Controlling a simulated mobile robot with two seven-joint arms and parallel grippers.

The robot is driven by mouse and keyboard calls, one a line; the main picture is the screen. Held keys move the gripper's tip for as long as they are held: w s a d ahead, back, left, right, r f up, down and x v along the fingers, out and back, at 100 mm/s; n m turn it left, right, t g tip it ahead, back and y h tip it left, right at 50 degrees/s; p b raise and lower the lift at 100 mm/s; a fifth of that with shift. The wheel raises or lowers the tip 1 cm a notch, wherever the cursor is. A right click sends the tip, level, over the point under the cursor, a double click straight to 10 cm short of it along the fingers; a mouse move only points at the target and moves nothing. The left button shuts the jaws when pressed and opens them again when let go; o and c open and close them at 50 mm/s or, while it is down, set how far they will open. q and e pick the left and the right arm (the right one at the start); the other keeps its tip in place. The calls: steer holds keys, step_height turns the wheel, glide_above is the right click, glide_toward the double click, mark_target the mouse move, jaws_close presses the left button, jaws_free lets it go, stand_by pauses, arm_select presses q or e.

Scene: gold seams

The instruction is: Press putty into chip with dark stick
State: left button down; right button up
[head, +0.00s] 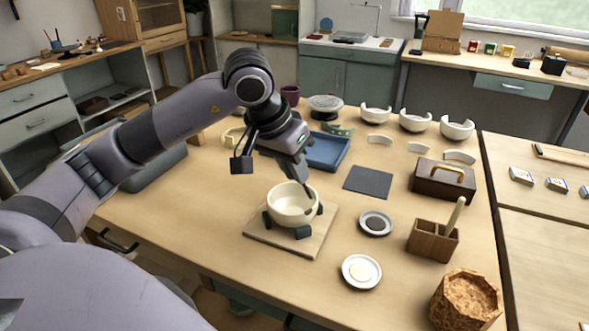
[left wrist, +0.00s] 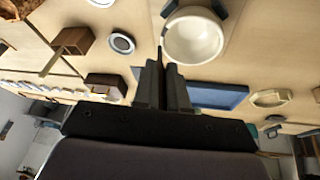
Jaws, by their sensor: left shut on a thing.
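My left gripper (head: 301,174) is shut on a thin dark stick (head: 308,192), which points down at the right side of the cream bowl (head: 284,206). In the left wrist view the stick (left wrist: 160,52) reaches from the closed fingers (left wrist: 165,75) to the rim of the bowl (left wrist: 196,40). I cannot tell whether its tip touches the bowl. The bowl sits upright between dark blocks (head: 303,232) on a wooden board (head: 282,246). The chip and any putty in it are too small to make out. A white dish (head: 348,280) holds a pale round lump. My right gripper is out of view.
A dish with dark contents (head: 376,223), a wooden holder (head: 431,243) and a cork-like pot (head: 466,302) stand to the right. Behind are a dark mat (head: 368,182), a blue tray (head: 329,151), a brown box (head: 440,183) and several white bowl pieces (head: 414,121).

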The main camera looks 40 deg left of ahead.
arm_select(q)
steer(key=shift+r+p, duration=1.85)
steer(key=shift+r, duration=0.9)
